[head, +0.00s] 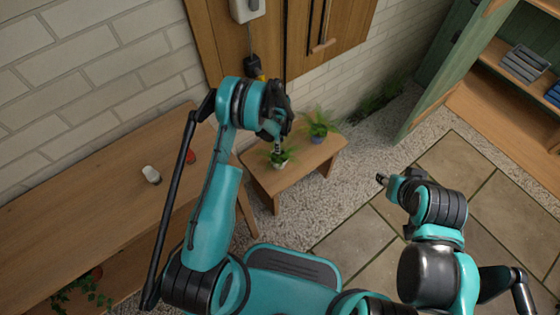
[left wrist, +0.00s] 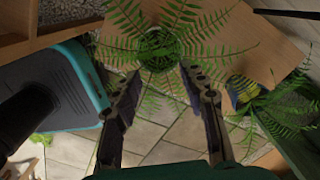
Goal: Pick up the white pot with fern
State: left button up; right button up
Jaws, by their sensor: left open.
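The white pot with a green fern (head: 280,165) stands on a small wooden bench (head: 300,172). In the left wrist view its fern (left wrist: 155,45) spreads ahead of the fingers, and the leaves hide most of the pot. My left gripper (head: 278,147) is just above and at the fern in the head view. In the left wrist view the left gripper (left wrist: 160,72) is open, with its fingertips apart on either side of the lower fronds. I cannot tell whether they touch leaves. My right gripper (head: 382,180) is over the paving, away from the bench; its jaw state is unclear.
A blue pot with a fern (head: 318,131) stands close by on the same bench. A long wooden table (head: 110,190) on the left holds a white object (head: 151,174) and a red one (head: 190,156). A green shelf (head: 455,60) stands at right. Paving (head: 360,240) is open.

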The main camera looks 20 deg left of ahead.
aim_at(279, 157)
pick_arm(q)
notch_tip(279, 157, down, 6)
jog(key=b, duration=0.3)
jog(key=shift+f, duration=0.2)
jog(key=shift+r, duration=0.1)
grip_shut()
